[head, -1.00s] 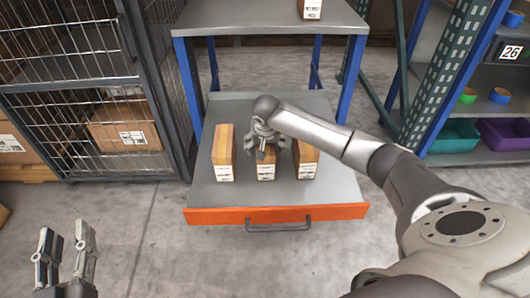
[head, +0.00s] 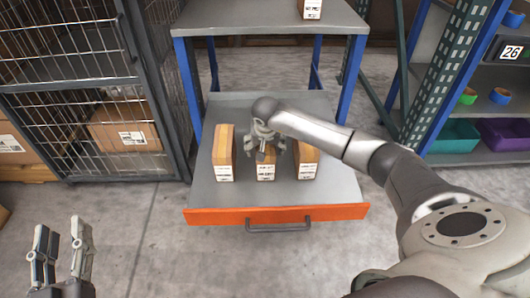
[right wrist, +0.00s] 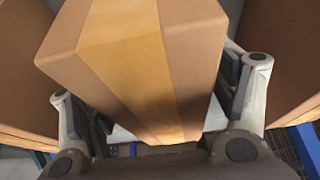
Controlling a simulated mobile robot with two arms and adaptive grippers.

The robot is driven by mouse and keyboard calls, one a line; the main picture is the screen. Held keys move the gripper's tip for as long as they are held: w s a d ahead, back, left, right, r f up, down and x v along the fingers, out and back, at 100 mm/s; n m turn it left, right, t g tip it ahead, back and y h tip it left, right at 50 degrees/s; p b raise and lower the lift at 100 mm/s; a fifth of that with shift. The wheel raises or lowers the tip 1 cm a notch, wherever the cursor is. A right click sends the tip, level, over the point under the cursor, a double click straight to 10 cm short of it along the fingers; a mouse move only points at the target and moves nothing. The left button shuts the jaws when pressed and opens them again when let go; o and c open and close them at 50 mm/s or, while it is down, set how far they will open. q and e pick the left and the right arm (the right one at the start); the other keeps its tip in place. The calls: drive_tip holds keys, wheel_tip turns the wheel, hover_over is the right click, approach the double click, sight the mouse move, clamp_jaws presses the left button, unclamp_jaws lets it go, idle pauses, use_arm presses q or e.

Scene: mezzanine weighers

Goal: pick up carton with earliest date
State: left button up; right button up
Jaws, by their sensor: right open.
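Three brown cartons with white printed labels on their fronts stand in a row in the pulled-out grey drawer: a left carton (head: 223,145), a middle carton (head: 266,172) and a right carton (head: 306,160). The label print is too small to read. My right gripper (head: 265,150) is over the middle carton and hides much of its top. In the right wrist view its open fingers (right wrist: 160,108) stand on either side of the middle carton (right wrist: 150,60); I cannot tell whether they touch it. My left gripper (head: 60,255) is open and empty at the lower left, away from the drawer.
The drawer has an orange front (head: 215,217) with a dark handle (head: 278,228). Above it is a grey tabletop (head: 265,18) on blue legs, bearing another carton (head: 310,9). A wire cage (head: 75,85) stands left and shelving with bins (head: 455,137) right. Neighbouring cartons flank the right gripper closely.

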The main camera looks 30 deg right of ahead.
drive_tip(key=c, duration=1.3)
drive_tip(key=shift+c, duration=0.7)
drive_tip(key=shift+r, duration=0.1)
